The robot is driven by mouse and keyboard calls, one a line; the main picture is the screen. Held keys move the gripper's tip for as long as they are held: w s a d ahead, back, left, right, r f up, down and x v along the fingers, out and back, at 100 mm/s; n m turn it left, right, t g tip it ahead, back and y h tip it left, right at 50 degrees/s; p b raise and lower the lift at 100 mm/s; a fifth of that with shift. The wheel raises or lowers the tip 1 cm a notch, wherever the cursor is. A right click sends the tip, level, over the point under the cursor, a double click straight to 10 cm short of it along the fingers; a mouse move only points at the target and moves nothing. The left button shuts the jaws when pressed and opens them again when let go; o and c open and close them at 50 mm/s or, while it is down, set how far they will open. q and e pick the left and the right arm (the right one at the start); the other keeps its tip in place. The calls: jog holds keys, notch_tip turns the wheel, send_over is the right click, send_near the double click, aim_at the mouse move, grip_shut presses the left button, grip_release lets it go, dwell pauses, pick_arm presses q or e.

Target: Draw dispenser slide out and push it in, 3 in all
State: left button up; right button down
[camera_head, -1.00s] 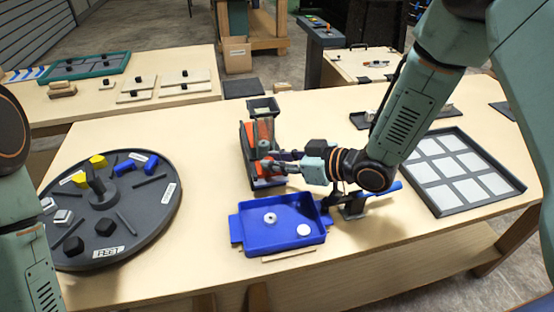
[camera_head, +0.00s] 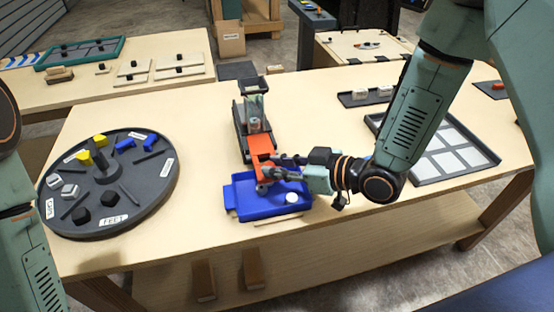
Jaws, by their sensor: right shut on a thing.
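The dispenser (camera_head: 241,133) stands on the table, a dark frame with a hopper on top. Its orange slide (camera_head: 262,145) sticks out toward the front, its end above the back part of the blue tray (camera_head: 245,207). My right gripper (camera_head: 272,168) is shut on the slide's front end, with its arm coming in from the right. A white round piece (camera_head: 291,197) lies in the tray. The slide and gripper cover part of the tray. Of my left arm only links show at the left edge; its gripper is out of view.
A dark round sorting board (camera_head: 127,200) with yellow, blue, white and black pieces lies at left. A grey grid tray (camera_head: 450,150) lies at right, partly behind my arm. A thin wooden strip (camera_head: 278,220) lies before the blue tray. The table between board and dispenser is clear.

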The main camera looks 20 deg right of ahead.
jog(key=shift+s+f, duration=0.15)
jog(key=shift+s, duration=0.1)
jog(key=c, duration=1.5)
grip_release()
jog(key=shift+s, duration=0.1)
jog(key=shift+o, duration=0.2)
jog(key=shift+d+r, duration=0.15)
jog(key=shift+r, duration=0.05)
jog(key=v, duration=0.7)
jog(key=shift+s, duration=0.2)
